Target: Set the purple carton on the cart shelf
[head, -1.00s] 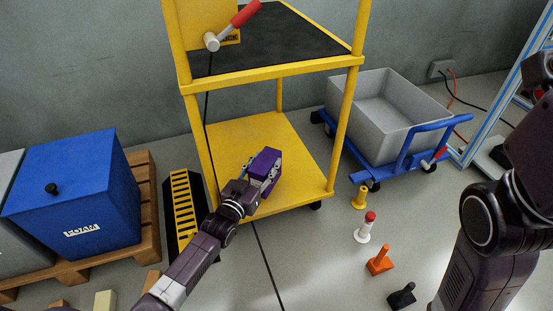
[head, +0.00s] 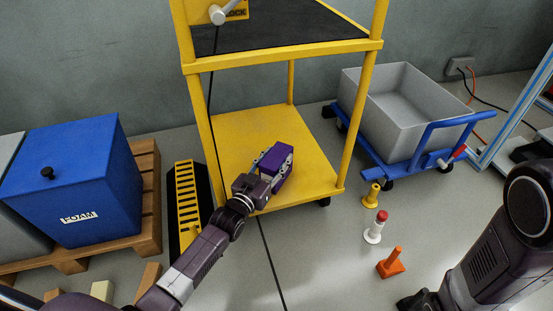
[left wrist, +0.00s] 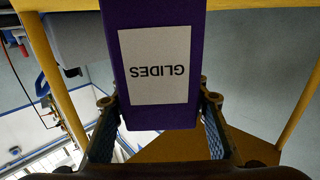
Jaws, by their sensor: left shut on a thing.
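The purple carton (head: 276,160) is in my left gripper (head: 268,172), over the front part of the yellow cart's lower shelf (head: 240,135). I cannot tell whether its underside touches the shelf. In the left wrist view the carton (left wrist: 160,118) fills the upper middle. Its white label reads GLIDES upside down, and a finger of my left gripper (left wrist: 158,105) lies on each side. Part of my right arm shows at the lower right of the head view, but its gripper is out of frame.
The cart's yellow posts (head: 360,110) and black-topped upper shelf (head: 280,25) frame the opening. A grey tub (head: 400,110) on a blue trolley stands right. A yellow ramp-like piece (head: 190,205) and blue box (head: 75,185) stand left. Small posts, one orange (head: 391,264), stand on the floor.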

